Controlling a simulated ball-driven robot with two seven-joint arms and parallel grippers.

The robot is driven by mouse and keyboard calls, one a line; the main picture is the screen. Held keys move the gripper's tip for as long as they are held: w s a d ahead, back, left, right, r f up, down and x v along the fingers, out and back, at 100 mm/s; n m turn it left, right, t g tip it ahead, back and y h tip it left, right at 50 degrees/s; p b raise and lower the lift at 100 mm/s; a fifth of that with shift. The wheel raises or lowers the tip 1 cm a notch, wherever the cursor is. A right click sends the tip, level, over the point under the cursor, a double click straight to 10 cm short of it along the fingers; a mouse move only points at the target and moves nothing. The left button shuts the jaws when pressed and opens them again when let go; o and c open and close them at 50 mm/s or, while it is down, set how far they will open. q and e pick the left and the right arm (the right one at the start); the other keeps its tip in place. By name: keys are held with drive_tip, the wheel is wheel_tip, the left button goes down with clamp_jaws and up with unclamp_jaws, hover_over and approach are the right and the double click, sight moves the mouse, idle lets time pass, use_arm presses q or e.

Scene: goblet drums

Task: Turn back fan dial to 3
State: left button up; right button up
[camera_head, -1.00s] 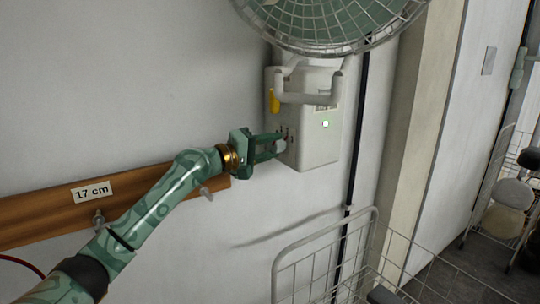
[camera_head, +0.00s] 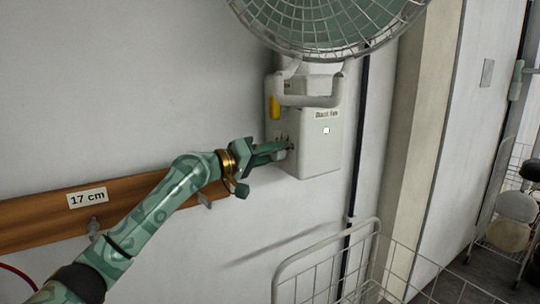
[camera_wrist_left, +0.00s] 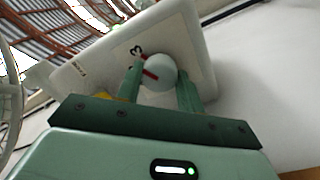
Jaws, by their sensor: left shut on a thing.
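The fan's control box (camera_head: 318,150) is a white box on the wall, labelled "Back Fan". Its dial (camera_wrist_left: 160,72) is a pale round knob with a red pointer line, on the box's left side face. My left gripper (camera_head: 282,149) reaches it from the left and is shut on the dial, one finger on each side in the left wrist view. A dark numeral, which looks like 3, shows on the box face just beyond the dial's upper left, near the red line. The other numerals are hidden or too small to read. My right gripper is not in view.
The green fan (camera_head: 330,22) in its wire cage hangs above the box. A yellow part (camera_head: 274,108) sits on the box's left side. A white wire rack (camera_head: 325,265) stands below right.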

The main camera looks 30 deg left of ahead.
use_arm(q)
drive_tip(key=shift+f, duration=0.15)
drive_tip(key=o, duration=1)
